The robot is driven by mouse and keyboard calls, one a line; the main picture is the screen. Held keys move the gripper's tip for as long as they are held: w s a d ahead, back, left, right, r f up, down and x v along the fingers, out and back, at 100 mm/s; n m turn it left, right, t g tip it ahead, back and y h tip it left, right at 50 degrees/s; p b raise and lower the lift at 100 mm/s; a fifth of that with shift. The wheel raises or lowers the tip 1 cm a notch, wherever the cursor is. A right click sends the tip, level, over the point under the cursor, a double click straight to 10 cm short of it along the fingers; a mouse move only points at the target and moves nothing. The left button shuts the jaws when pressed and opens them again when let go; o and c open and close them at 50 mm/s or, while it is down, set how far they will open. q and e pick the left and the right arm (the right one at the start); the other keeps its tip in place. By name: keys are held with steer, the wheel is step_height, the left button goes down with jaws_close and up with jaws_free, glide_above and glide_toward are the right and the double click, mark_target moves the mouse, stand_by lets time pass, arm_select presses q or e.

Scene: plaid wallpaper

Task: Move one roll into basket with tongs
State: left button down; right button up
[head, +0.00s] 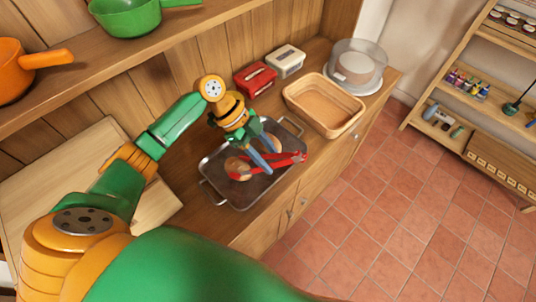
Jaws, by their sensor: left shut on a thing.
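My left gripper (263,160) reaches down over a metal tray (243,204) and is shut on red tongs (285,160). The tongs lie low over the tray, with one end pointing right. A brown roll (236,165) lies in the tray, left of the gripper and close to the tongs. Another roll seems to be partly hidden behind the gripper. I cannot tell whether the tongs touch a roll. An empty wooden basket (325,122) stands right of the tray. My right gripper is not in view.
Behind the basket stand a red box (255,79), a white box (286,61) and a clear cake dome (357,64). A cutting board (60,185) lies at the left. A shelf (90,65) above holds an orange pan (12,75) and a green pot (125,17).

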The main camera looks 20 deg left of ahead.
arm_select(q)
step_height(320, 180, up, 12)
steer(key=p, duration=0.2)
stand_by(0.6)
